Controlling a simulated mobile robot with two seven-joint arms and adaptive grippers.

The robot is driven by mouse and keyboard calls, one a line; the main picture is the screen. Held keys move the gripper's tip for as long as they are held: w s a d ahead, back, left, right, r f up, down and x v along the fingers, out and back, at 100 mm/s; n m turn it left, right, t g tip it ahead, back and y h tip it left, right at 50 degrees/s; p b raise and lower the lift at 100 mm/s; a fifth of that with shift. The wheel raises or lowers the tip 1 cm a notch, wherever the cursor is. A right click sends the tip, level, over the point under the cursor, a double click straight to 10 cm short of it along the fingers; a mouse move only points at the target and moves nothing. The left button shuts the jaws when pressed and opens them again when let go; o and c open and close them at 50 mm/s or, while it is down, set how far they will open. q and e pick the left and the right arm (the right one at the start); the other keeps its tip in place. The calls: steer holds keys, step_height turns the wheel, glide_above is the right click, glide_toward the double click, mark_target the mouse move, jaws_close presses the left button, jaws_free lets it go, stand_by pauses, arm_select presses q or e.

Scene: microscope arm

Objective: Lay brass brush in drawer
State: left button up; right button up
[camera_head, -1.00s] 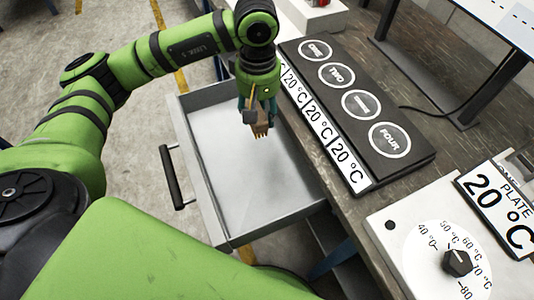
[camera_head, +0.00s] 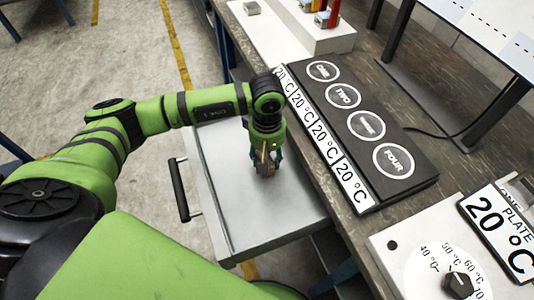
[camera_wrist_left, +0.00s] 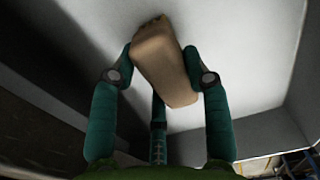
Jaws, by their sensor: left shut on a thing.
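The drawer (camera_head: 286,214) is pulled out from the bench, with a light grey floor and a dark handle (camera_head: 178,190) on its front. My left gripper (camera_head: 265,170) is inside the drawer's outline, pointing down. It is shut on the brass brush (camera_head: 266,169), which is partly hidden by the fingers. In the left wrist view the brush is a tan block (camera_wrist_left: 165,62) between the teal fingers, with the drawer's pale floor (camera_wrist_left: 240,45) behind it. I cannot tell whether the brush touches the floor. My right gripper is not in view.
A black panel with four round labelled pads (camera_head: 360,125) lies on the bench right of the drawer. A white unit with a dial (camera_head: 458,285) stands at lower right. A white block with red and yellow items (camera_head: 310,30) is at the back. Most of the drawer floor is clear.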

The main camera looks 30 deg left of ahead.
arm_select(q)
steer(key=shift+f, duration=0.15)
steer(key=o, duration=1.1)
steer(key=shift+r, duration=0.45)
step_height(320, 180, up, 12)
steer(key=b, duration=0.2)
steer(key=shift+f+b, duration=0.25)
steer(key=shift+b, duration=0.05)
